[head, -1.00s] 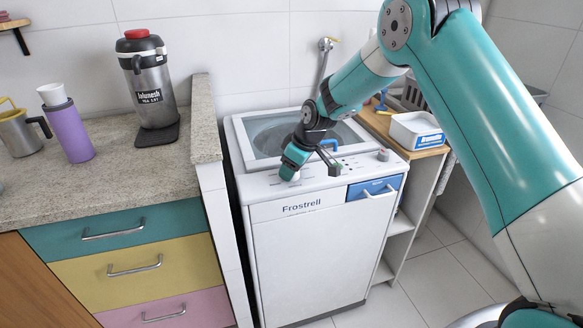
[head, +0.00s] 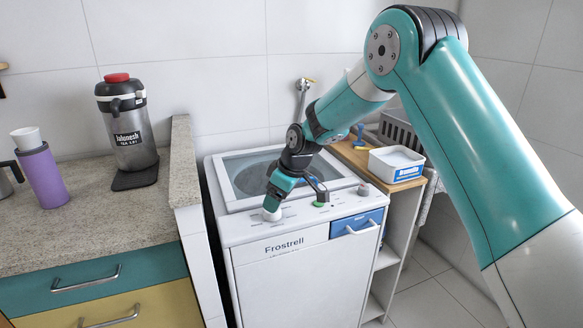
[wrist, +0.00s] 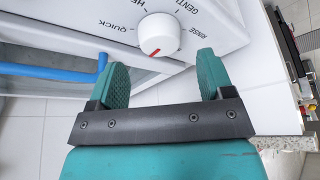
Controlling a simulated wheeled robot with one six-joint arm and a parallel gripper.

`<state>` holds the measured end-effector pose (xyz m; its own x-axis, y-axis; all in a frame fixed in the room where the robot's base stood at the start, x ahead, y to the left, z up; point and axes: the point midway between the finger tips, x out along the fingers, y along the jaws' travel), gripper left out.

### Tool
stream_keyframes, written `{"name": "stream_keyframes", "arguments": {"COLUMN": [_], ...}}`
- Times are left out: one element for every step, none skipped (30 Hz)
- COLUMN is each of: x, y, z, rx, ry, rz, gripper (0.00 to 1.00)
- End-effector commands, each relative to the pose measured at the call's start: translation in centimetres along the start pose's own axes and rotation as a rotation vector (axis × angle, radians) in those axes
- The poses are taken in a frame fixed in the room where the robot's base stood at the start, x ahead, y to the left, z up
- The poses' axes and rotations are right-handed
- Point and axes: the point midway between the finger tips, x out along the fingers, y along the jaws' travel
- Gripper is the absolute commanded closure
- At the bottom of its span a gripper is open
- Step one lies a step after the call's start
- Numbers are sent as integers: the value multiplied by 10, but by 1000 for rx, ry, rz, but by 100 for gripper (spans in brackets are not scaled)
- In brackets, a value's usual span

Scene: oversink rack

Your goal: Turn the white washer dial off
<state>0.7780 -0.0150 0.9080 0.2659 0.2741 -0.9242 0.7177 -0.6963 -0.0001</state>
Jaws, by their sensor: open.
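The washer (head: 300,275) is a white top-loader labelled Frostrell. Its white dial (head: 271,214) sits at the left of the top panel, just under my gripper (head: 276,204) in the head view. In the wrist view the round dial (wrist: 160,35) shows a red mark on its lower edge, pointing down and left. Labels QUICK, HE…, GENTLE and RINSE are printed around its far side. My gripper (wrist: 160,78) is open and empty, its teal fingers on either side of the dial in the picture. I see no contact with the dial.
A second knob (head: 363,189) and a green button (head: 318,204) are on the panel. A blue drawer (head: 356,225) is at the front right. A blue bar (wrist: 50,70) lies left of the fingers. The counter (head: 110,225) stands left, the shelf with a white tub (head: 396,164) right.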

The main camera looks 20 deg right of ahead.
Motion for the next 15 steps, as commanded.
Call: {"name": "stream_keyframes", "arguments": {"x": [-15, -23, -34, -41, -50, -60, -67, -74, -83, -90, -96, -104, -108, -113, -118], "y": [1, 0, 1, 1, 1, 1, 1, 1, 0, 1, 1, 1, 0, 0, 0], "z": [0, 0, -1, 0, 0, 0, 0, 0, 0, 0, 0, 0, 0, 0, 0], "rx": [0, 0, 0, 0, 0, 1, 1, 0, 0, 0, 0, 0, 0, 0, -1], "ry": [5, 4, 5, 4, 5, 4, 4, 4, 4, 3, 3, 2, 2, 2, 2], "rz": [4, 4, 4, 4, 5, 5, 4, 4, 3, 3, 3, 3, 3, 2, 1], "gripper": [26, 26, 26, 26, 26, 26, 26, 26, 26, 26, 26, 26, 26, 26, 26]}}
